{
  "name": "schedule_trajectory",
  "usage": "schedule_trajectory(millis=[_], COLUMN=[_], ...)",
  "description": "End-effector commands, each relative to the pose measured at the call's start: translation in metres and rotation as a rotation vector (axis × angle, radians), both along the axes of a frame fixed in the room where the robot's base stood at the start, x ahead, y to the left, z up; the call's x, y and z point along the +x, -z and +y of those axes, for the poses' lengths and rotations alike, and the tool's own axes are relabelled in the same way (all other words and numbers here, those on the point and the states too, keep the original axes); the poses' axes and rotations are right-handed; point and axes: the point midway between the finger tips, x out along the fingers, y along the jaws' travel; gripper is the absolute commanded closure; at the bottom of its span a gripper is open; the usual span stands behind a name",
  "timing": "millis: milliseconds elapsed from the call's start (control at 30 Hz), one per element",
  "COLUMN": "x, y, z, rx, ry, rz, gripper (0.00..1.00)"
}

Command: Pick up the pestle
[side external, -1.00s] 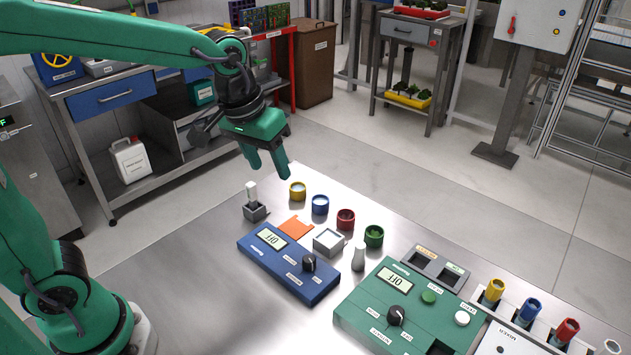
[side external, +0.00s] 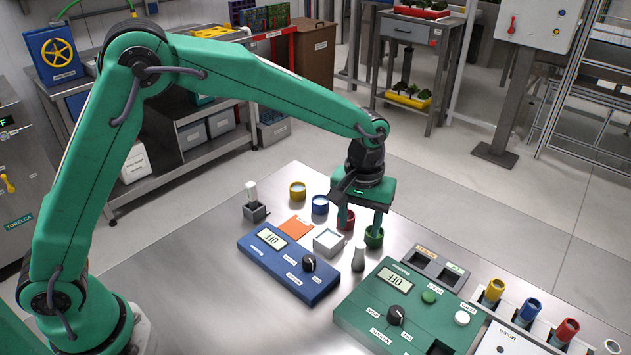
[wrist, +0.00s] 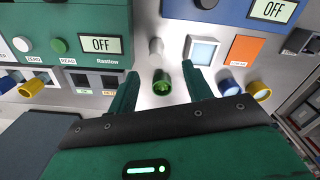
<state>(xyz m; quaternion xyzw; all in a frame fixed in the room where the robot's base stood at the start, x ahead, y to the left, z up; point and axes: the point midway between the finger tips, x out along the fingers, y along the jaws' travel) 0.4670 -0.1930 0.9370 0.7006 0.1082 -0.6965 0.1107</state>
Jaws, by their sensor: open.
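A small pale grey, waisted object that looks like the pestle (side external: 359,257) stands upright on the metal table between the blue and green devices. It also shows in the wrist view (wrist: 156,46), beyond the green cup. My gripper (side external: 359,232) is open and empty, pointing down behind the pestle, by the red and green cups. In the wrist view my gripper (wrist: 160,70) has its fingers spread either side of the green cup (wrist: 161,84). The pestle is apart from both fingers.
The red cup (side external: 346,223) is partly hidden by a finger. The blue cup (side external: 320,205) and yellow cup (side external: 298,191) stand further left. A pale square dish (side external: 328,242) is left of the pestle. The blue device (side external: 270,262) and green device (side external: 365,305) flank the front.

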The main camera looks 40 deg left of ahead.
Motion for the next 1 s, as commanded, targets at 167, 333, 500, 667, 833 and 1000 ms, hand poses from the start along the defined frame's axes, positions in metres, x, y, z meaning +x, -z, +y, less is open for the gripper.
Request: schedule_trajectory(millis=[167,333,500,667,833,1000], x=[0.002,0.002,0.001,0.002,0.002,0.002], y=[0.006,0.009,0.022,0.031,0.032,0.042], z=[-0.004,-0.004,-0.004,-0.004,-0.004,-0.005], rx=[0.003,0.003,0.004,0.003,0.002,0.004], ry=[-0.004,-0.004,-0.004,-0.004,-0.004,-0.004], rz=[0.007,0.007,0.009,0.007,0.006,0.009], gripper=[0.50,0.50,0.50,0.50,0.50,0.50])
